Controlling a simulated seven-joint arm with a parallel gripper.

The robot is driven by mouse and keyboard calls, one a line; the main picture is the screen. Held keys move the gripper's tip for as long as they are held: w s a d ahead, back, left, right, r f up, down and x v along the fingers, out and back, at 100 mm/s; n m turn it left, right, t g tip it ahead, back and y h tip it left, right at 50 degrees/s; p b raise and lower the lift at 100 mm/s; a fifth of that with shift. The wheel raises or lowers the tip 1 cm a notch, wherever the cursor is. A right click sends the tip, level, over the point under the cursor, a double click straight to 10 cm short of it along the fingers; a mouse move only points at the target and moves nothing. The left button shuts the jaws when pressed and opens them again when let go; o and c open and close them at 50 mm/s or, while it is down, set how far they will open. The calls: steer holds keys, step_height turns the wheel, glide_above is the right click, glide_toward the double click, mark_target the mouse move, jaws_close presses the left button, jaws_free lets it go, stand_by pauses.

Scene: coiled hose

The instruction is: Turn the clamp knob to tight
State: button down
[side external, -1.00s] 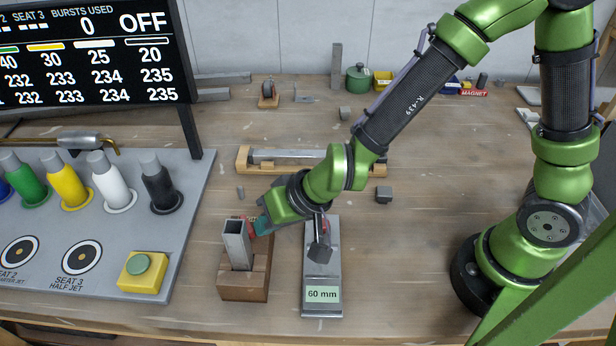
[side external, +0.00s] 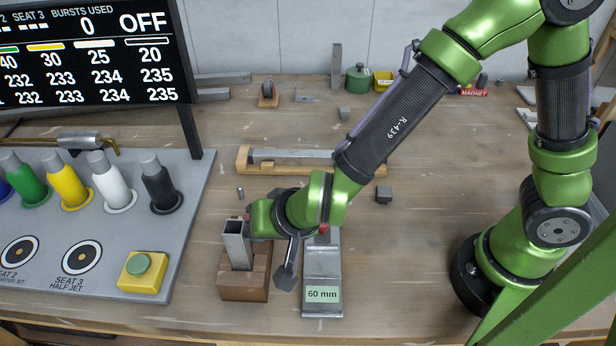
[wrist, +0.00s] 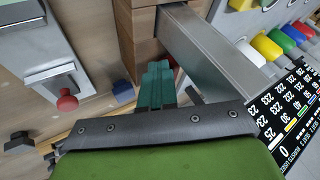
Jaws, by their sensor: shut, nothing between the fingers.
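An upright square metal tube (side external: 237,240) stands in a wooden block (side external: 243,283); the tube (wrist: 205,48) and block (wrist: 135,35) also show in the wrist view. My gripper (wrist: 157,70) has its teal fingers together and empty, close beside the block and tube. In the side view the fingers are mostly hidden behind the tube. A dark blue knob-like piece (wrist: 122,90) shows just left of the fingers; I cannot tell whether they touch it. A red knob (wrist: 67,101) is at the end of the grey metal plate. I cannot read any tight marking.
The plate labelled 60 mm (side external: 322,270) lies right of the block. The grey panel (side external: 205,215) with coloured nozzles and a yellow button box (side external: 143,272) is to the left. A wooden rack (side external: 285,163) lies behind.

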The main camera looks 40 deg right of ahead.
stand_by(0.4)
steer(key=shift+w, duration=0.9)
steer(key=s+d+r, duration=0.3)
steer(key=s+r, duration=0.5)
steer(key=s, duration=0.3)
step_height(320, 180, up, 8)
steer(key=w+a+n+y, duration=0.2)
steer(key=w+n+y, duration=0.15)
steer(key=y, duration=0.25)
steer(key=s+d+h, duration=0.1)
steer(key=d+h, duration=0.1)
steer(key=d, duration=0.9)
steer(key=s+d+r+h, duration=0.1)
steer(key=s+d+h, duration=0.1)
steer(key=d, duration=1)
steer(key=shift+s+d+m+h, duration=0.3)
steer(key=shift+m+h, duration=0.15)
steer(key=shift+h, duration=0.35)
